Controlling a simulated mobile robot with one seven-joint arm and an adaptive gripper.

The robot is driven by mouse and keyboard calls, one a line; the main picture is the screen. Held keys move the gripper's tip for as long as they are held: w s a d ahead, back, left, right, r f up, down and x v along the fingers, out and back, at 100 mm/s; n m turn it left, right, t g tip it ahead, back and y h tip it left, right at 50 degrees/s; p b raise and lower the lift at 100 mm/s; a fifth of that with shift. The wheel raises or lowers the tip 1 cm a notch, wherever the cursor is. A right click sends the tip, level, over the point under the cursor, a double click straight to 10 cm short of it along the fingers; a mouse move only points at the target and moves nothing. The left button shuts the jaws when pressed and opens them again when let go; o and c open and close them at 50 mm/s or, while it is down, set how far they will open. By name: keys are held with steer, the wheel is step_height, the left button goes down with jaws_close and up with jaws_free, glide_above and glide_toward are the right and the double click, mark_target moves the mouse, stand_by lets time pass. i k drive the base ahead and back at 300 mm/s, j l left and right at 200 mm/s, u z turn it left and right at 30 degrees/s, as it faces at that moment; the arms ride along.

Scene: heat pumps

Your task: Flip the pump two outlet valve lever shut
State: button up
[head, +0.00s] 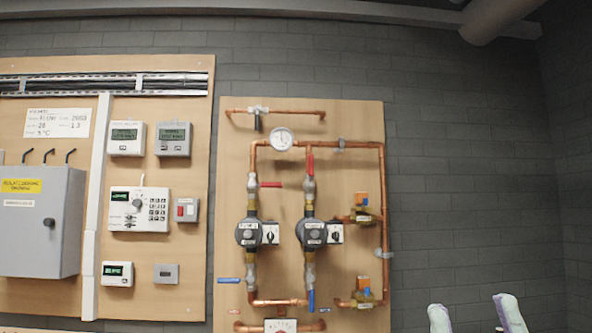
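Two dark grey pumps sit side by side on a wooden board; the left pump (248,233) and the right pump (312,233) carry small labels too blurred to read surely. Above the right pump, a red lever (310,164) stands upright, in line with its vertical pipe. Below it, a blue lever (311,300) hangs in line with the pipe. The left pump's red lever (271,184) and blue lever (229,280) lie crosswise to their pipe. My gripper (475,314) shows only two pale fingertips at the bottom right, spread apart, empty and away from the levers.
A round gauge (282,139) sits just left of the upright red lever. Copper pipe (382,200) and brass valves with orange tops (361,199) stand at the right. A grey cabinet (42,222) and controllers (139,210) fill the left board. Bare brick wall lies to the right.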

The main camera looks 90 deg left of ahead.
mark_target(310, 186)
steer(key=u, duration=2.5)
